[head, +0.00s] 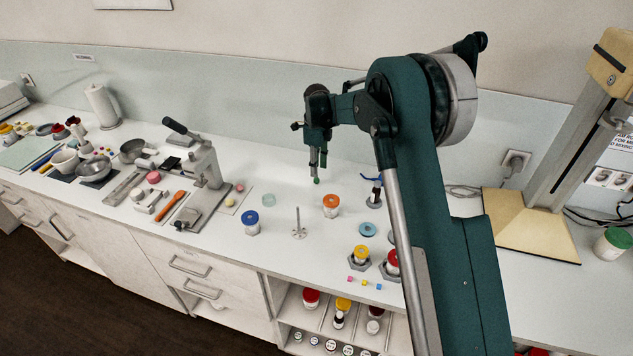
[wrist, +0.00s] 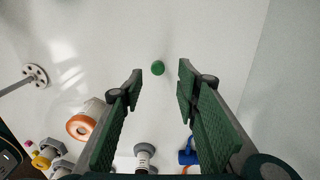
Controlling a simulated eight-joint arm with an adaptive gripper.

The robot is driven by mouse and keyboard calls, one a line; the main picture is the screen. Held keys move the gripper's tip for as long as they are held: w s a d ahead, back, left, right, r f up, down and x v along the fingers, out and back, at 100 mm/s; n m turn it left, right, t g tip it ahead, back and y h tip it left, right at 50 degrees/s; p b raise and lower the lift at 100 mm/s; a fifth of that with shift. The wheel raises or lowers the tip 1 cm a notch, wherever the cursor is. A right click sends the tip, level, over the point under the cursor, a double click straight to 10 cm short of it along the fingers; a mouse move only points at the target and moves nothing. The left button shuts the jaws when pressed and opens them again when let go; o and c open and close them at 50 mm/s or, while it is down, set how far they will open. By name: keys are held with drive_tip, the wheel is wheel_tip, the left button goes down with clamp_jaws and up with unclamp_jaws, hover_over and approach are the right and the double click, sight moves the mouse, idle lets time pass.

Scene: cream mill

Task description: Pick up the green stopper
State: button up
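The green stopper (head: 316,181) is a small dark green round piece on the white counter, just below the fingertips of my gripper (head: 318,162) in the head view. In the wrist view the stopper (wrist: 158,68) lies in the gap between the two open fingertips (wrist: 161,76), slightly beyond them. No contact with either finger shows. My gripper is open and empty, pointing down. In the head view the fingers look close together from this angle.
An orange-lidded jar (head: 331,205) stands right of the stopper. A metal stand with a rod (head: 298,225) and a blue-lidded jar (head: 251,222) are nearer the front. A pale green dish (head: 269,200) and a lever press (head: 205,165) are to the left. The counter around the stopper is clear.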

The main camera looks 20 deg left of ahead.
sight(316, 179)
drive_tip(key=shift+s+f, duration=0.2)
drive_tip(key=shift+f, duration=2.4)
drive_tip(key=c, duration=0.7)
